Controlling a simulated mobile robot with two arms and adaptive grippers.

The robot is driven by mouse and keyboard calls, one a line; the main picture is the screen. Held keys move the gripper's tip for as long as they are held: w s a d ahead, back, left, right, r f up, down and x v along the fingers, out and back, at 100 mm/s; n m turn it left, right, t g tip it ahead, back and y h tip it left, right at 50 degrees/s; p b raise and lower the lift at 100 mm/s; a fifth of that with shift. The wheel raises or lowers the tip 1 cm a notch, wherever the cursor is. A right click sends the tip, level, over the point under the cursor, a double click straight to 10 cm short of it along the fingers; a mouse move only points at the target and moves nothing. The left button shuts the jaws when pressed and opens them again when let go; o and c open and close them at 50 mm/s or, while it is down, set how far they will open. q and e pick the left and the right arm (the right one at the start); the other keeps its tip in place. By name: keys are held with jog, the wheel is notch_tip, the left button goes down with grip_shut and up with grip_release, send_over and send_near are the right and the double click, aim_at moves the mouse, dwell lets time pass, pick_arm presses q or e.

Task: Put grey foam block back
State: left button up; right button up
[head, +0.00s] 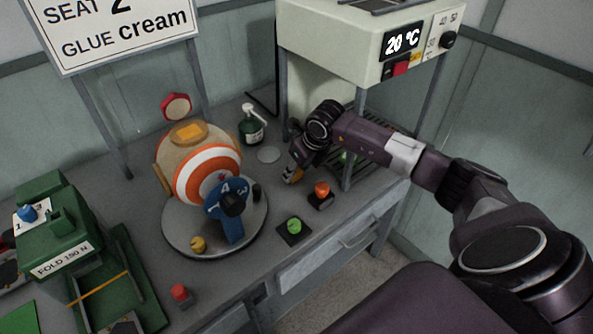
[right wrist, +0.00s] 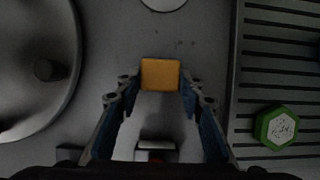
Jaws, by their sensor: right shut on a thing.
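My right gripper (head: 290,172) points down over the bench between the round turntable and the rack. In the right wrist view its blue-lined fingers (right wrist: 160,82) are shut on a small yellow-orange block (right wrist: 160,74) at their tips. A bit of orange shows at the fingertips in the head view. I see no block that is clearly grey. My left gripper is not in view.
A slatted rack (right wrist: 270,60) with a green hexagonal piece (right wrist: 276,127) lies right. Orange (head: 321,190) and green (head: 294,226) buttons stand near the front edge.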

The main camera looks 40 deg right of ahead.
jog(key=o, duration=1)
jog(key=shift+f, duration=0.1)
jog(key=shift+r, duration=0.3)
jog(key=b+v, duration=0.2)
jog(key=v, duration=0.9)
jog(key=shift+s+r, duration=0.2)
jog(key=shift+r, duration=0.15)
jog(key=shift+f, duration=0.1)
